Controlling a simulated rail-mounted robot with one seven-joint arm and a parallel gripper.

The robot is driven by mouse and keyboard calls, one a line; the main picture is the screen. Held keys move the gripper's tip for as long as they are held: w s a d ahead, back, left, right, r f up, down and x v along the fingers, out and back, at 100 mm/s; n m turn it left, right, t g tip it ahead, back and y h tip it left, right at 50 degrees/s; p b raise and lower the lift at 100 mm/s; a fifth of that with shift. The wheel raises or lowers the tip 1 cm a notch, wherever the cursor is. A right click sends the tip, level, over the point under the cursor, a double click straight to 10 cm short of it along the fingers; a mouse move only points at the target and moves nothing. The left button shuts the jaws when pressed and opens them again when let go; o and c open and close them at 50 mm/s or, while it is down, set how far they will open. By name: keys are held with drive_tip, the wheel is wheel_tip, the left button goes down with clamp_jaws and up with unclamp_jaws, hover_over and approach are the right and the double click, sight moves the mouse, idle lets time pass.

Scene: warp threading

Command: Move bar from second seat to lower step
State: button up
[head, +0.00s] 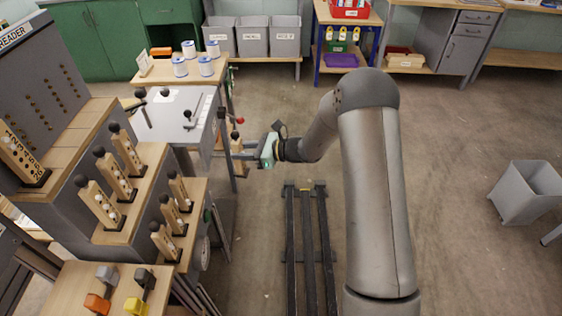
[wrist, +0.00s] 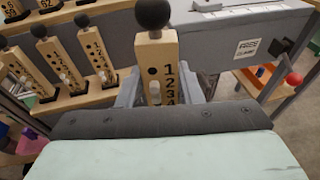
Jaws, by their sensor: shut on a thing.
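My gripper (head: 245,156) is shut on a wooden bar (head: 237,145) with a black ball knob. In the wrist view this bar (wrist: 156,62) stands upright between the fingers, with printed numbers and a pale peg on its face; its lower part is hidden by the gripper housing. The held bar is off the right side of the stepped rack, clear of its steps. The lower step (head: 203,190) carries three knobbed bars (head: 173,217) in black seats. The step above (head: 152,160) carries three more (head: 115,176). Another bar (head: 20,158) stands on the top step.
A grey worktop (head: 178,115) with a lever and red-knobbed handle (head: 238,121) lies just left of and behind my gripper. A wooden shelf (head: 160,72) with thread spools is behind it. A front table (head: 75,283) holds coloured blocks.

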drive_tip(key=a+f+n+g+b, duration=0.2)
drive_tip(key=a+b, duration=0.4)
drive_tip(key=a, duration=1.1)
drive_tip(key=shift+s+f+g+y, duration=0.15)
drive_tip(key=shift+f+g+y, duration=0.3)
drive_tip(key=shift+f, duration=0.5)
drive_tip(key=shift+a+f+b, duration=0.1)
drive_tip(key=shift+f+b, duration=0.5)
drive_tip(key=shift+b, duration=0.1)
drive_tip(key=o, duration=1)
drive_tip(key=shift+o, duration=0.2)
